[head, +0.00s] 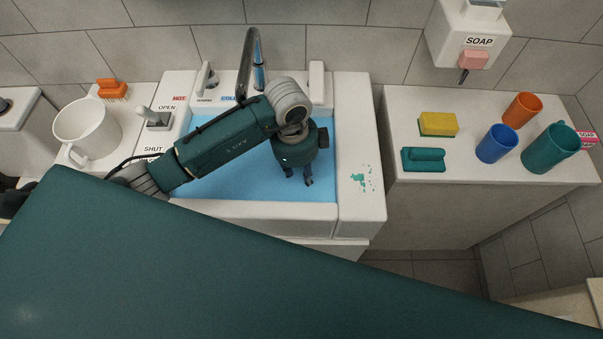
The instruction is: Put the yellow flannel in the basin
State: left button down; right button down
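The white basin (250,211) holds blue water (225,187). My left arm reaches over it from the left. My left gripper (299,180) points down over the right part of the water, with its two fingers apart and nothing seen between them. I cannot tell whether the fingertips touch the water. No yellow flannel is seen. The only yellow thing is a sponge-like block (438,123) with a green underside on the right counter. My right gripper is not in view.
The right counter (462,174) holds a teal brush-like block (424,160), an orange cup (522,110), a blue cup (496,144) and a teal mug (550,149). A white jug (87,129) and orange brush (112,90) stand left. The tap (247,62) rises behind the basin. Teal spots (361,178) mark its right rim.

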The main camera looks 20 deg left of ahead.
aim_at(297, 177)
pick_arm(q)
jog(key=shift+f, duration=0.2)
jog(key=c, duration=1.5)
grip_release()
jog(key=shift+o, duration=0.6)
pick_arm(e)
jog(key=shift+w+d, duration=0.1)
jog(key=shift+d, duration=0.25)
pick_arm(q)
jog(key=shift+r, duration=0.15)
notch_tip(297, 177, up, 12)
jog(key=a+b, duration=0.1)
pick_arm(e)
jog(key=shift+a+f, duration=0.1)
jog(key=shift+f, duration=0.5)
pick_arm(q)
jog(key=shift+a, duration=0.1)
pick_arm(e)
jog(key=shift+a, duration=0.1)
